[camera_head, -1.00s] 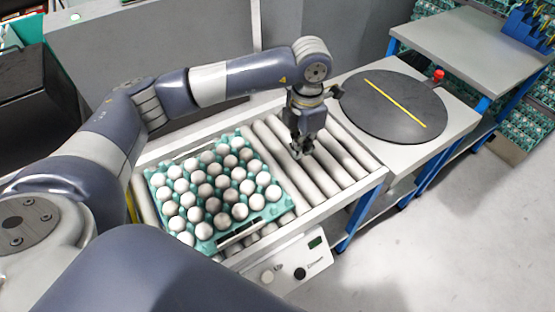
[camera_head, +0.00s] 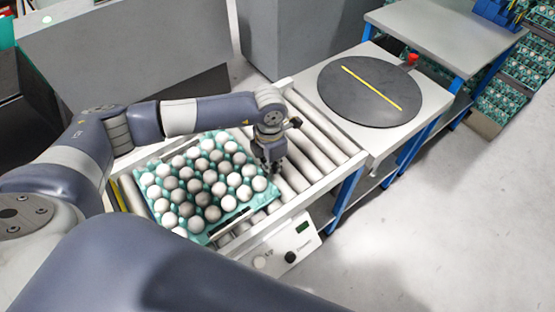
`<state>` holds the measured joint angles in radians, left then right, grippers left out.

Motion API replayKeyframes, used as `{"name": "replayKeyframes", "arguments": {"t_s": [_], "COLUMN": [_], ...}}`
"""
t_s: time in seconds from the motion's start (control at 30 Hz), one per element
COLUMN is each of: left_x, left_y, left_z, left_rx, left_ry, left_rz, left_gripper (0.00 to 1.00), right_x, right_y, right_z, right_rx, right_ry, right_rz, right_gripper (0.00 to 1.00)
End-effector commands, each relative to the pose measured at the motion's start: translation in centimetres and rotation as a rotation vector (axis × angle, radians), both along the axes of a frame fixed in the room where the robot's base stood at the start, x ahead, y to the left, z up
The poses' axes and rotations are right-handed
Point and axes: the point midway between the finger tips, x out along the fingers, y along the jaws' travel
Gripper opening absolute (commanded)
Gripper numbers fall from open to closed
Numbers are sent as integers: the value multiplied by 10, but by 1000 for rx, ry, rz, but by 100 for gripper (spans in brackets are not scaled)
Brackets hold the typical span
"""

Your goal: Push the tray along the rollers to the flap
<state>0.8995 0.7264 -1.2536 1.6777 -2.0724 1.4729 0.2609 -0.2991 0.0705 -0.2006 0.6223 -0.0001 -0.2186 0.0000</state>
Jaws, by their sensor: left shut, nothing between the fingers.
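The teal egg tray (camera_head: 196,238) lies flat on the roller conveyor (camera_head: 318,145), filled with white and greyish eggs. My left arm reaches over the tray's far side from the left. My left gripper (camera_head: 272,167) is shut and empty, pointing down just beside the tray's right edge. Whether it touches the tray I cannot tell. Bare rollers lie to the right of the gripper. I cannot make out a flap. My right gripper is not in view.
A black round plate with a yellow line (camera_head: 371,89) sits on a pale table at the conveyor's right end. A control box with knobs (camera_head: 285,247) hangs at the front. A grey table (camera_head: 445,35) stands far right. The floor at right is clear.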

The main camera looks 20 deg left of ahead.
Motion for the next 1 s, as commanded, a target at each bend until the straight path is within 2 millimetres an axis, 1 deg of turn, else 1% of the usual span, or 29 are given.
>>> {"name": "replayKeyframes", "arguments": {"t_s": [0.17,0.33,0.43,0.6,0.7,0.83,1.0], "left_x": [-1,-2,-13,-41,-52,-60,-62], "left_y": [0,1,10,31,39,44,44], "left_z": [0,0,-1,-1,-1,-1,-1], "left_rx": [0,0,2,2,0,1,2], "left_ry": [0,0,2,4,2,3,8], "left_rz": [-1,-1,0,0,1,-1,-2], "left_gripper": [0,0,0,0,0,0,0], "right_x": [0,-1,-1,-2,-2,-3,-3], "right_y": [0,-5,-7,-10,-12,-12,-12], "right_z": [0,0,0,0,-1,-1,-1], "right_rx": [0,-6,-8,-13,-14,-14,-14], "right_ry": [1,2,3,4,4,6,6], "right_rz": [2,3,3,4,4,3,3], "right_gripper": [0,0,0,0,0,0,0]}}
